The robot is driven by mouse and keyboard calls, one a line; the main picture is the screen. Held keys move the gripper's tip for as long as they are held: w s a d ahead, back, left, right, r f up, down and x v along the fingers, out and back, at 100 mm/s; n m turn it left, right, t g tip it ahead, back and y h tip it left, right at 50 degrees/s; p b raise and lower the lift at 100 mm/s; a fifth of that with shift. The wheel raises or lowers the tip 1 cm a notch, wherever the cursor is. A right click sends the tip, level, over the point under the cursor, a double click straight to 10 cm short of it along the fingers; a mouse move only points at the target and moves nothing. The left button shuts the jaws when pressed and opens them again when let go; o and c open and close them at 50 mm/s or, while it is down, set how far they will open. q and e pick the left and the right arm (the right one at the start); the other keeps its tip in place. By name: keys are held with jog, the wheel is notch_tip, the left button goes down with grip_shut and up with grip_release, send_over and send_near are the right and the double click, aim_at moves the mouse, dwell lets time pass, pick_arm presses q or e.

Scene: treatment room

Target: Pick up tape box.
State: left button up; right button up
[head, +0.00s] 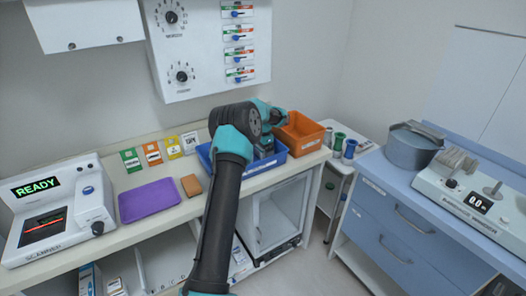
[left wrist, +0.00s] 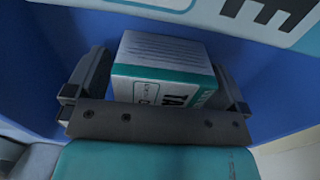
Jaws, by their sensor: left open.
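The tape box (left wrist: 165,68) is white with a teal band and dark lettering; it shows in the left wrist view inside a blue bin. In the head view the blue bin (head: 272,166) sits on the counter, and my left arm hides much of it. My left gripper (head: 264,150) reaches down into the bin. In the left wrist view its open fingers (left wrist: 160,88) stand on either side of the tape box. I cannot tell whether they touch it. My right gripper is not in view.
An orange bin (head: 301,134) stands right beside the blue one. A purple tray (head: 147,200), a small brown box (head: 191,186) and a scanner (head: 55,215) are on the counter to the left. Colored cards (head: 152,154) stand behind. A grey pot (head: 413,146) stands on the blue cabinet at right.

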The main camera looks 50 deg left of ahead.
pick_arm(q)
jog(key=c, duration=1)
notch_tip(320, 180, up, 10)
dwell(0.5)
dwell(0.3)
